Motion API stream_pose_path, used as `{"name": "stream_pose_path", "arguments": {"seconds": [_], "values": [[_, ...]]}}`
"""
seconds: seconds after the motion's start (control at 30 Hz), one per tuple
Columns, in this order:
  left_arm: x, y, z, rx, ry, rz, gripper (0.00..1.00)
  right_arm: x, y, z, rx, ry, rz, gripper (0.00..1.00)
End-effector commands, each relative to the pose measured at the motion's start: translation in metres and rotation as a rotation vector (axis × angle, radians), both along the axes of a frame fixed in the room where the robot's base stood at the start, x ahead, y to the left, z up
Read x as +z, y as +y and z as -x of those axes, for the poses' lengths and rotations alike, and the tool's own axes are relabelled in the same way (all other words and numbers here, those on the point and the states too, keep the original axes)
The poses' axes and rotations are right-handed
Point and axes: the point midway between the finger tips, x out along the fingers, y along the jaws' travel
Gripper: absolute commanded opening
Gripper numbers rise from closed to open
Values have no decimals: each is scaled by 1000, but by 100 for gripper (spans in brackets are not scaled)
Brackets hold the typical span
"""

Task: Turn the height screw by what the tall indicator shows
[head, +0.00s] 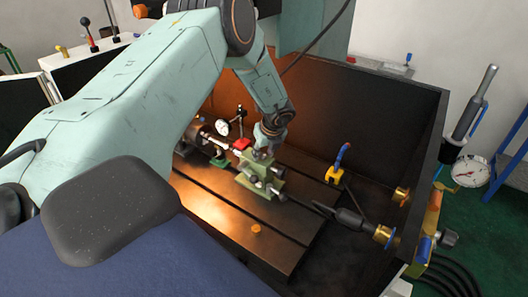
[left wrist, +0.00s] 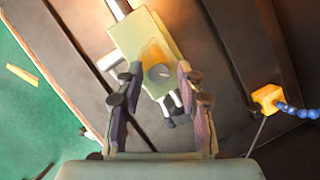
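My left gripper (head: 266,148) points down over a pale green block (head: 250,181) on the machine bed; in the left wrist view the gripper (left wrist: 158,72) is open. A round grey screw head (left wrist: 159,74), perhaps the height screw, sits on top of the block (left wrist: 136,38), between the two fingertips. Gaps show on both sides of it, so I see no grip on it. A white dial indicator (head: 222,127) stands behind and left of the block, beside a red part (head: 241,143). Its reading is too small to make out. My right gripper is not in view.
A dark tailstock-like part (head: 350,217) lies right of the block. A yellow block with a blue hose (head: 334,174) stands behind it; the yellow block also shows in the left wrist view (left wrist: 267,97). Dark enclosure walls (head: 400,100) close the back and right. A larger dial (head: 470,171) hangs outside.

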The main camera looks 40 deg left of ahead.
Motion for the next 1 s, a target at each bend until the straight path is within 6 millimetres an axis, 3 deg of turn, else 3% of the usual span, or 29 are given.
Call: {"name": "stream_pose_path", "arguments": {"seconds": [0.4, 0.77, 1.0], "values": [[0, 0, 0, 0, 1, 1, 0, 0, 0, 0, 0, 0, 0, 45], [-1, 0, 1, -25, 1, 2, 0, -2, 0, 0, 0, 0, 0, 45], [-2, 1, 3, -150, 2, 4, 0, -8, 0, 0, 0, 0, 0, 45]]}}
